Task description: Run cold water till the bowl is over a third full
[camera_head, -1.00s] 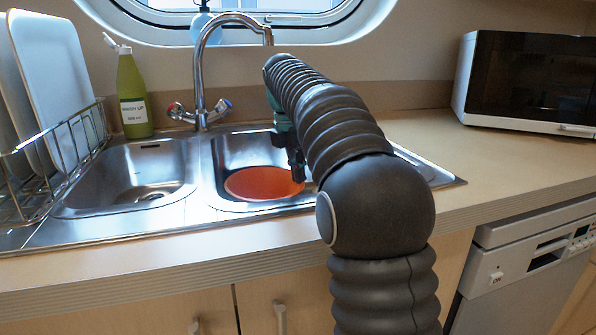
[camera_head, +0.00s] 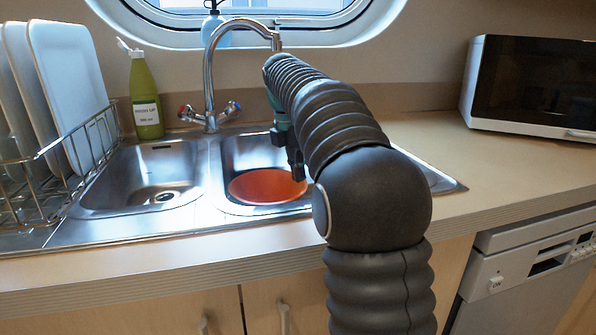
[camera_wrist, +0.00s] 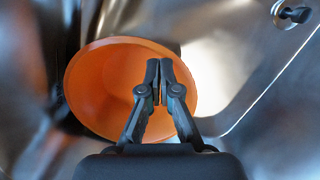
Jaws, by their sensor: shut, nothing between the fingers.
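The orange bowl (camera_head: 262,187) sits in the right basin, partly behind my arm; the wrist view shows its inside (camera_wrist: 105,85), where I cannot make out a water level. The chrome tap (camera_head: 209,75) stands behind the basins, its spout end (camera_head: 277,45) above the right basin. I see no stream, though my arm hides part of the space below the spout. The tap has a red-marked knob (camera_head: 185,111) at left and a blue-marked knob (camera_head: 233,106) at right. My gripper (camera_wrist: 160,66) is shut and empty, in front of the bowl in the wrist view.
The left basin (camera_head: 140,185) is empty. A green washing-up bottle (camera_head: 146,100) and a dish rack (camera_head: 60,165) with white plates stand at left. A microwave (camera_head: 530,85) stands on the right worktop. The worktop (camera_head: 430,140) beside my arm is clear.

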